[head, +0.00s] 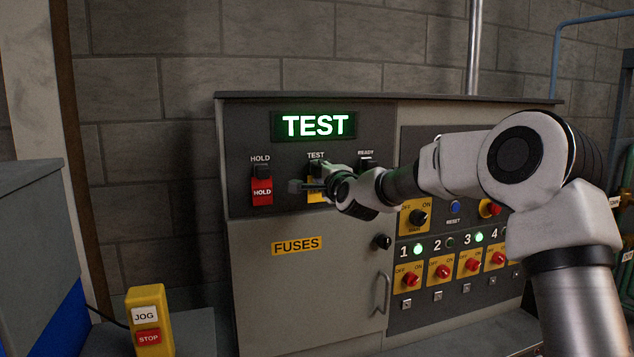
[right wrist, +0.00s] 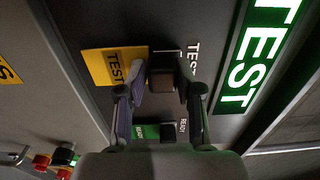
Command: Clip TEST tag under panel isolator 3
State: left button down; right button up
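The yellow TEST tag (head: 316,197) hangs on the upper left panel under its TEST label, partly hidden by my right gripper. In the right wrist view the tag (right wrist: 104,68) lies left of a black block (right wrist: 166,76), which stands between my fingers. My right gripper (right wrist: 163,80) is open around this block; whether the pads touch it is unclear. The right gripper (head: 308,184) also shows at the tag in the head view. Isolator 3 (head: 471,265) is a red knob on a yellow plate, with a small bare square fitting (head: 466,288) below. My left gripper is out of view.
A red HOLD tag (head: 262,191) hangs left of the TEST tag. A green READY tag (right wrist: 147,131) is close to my fingers in the wrist view. The FUSES door has a protruding handle (head: 382,294). A yellow JOG/STOP box (head: 150,322) stands at lower left.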

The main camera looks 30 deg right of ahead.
jog(key=shift+f, duration=0.25)
grip_shut()
jog(key=shift+s+f, duration=0.1)
jog(key=shift+b+v, duration=1.2)
jog(key=shift+v, duration=1.65)
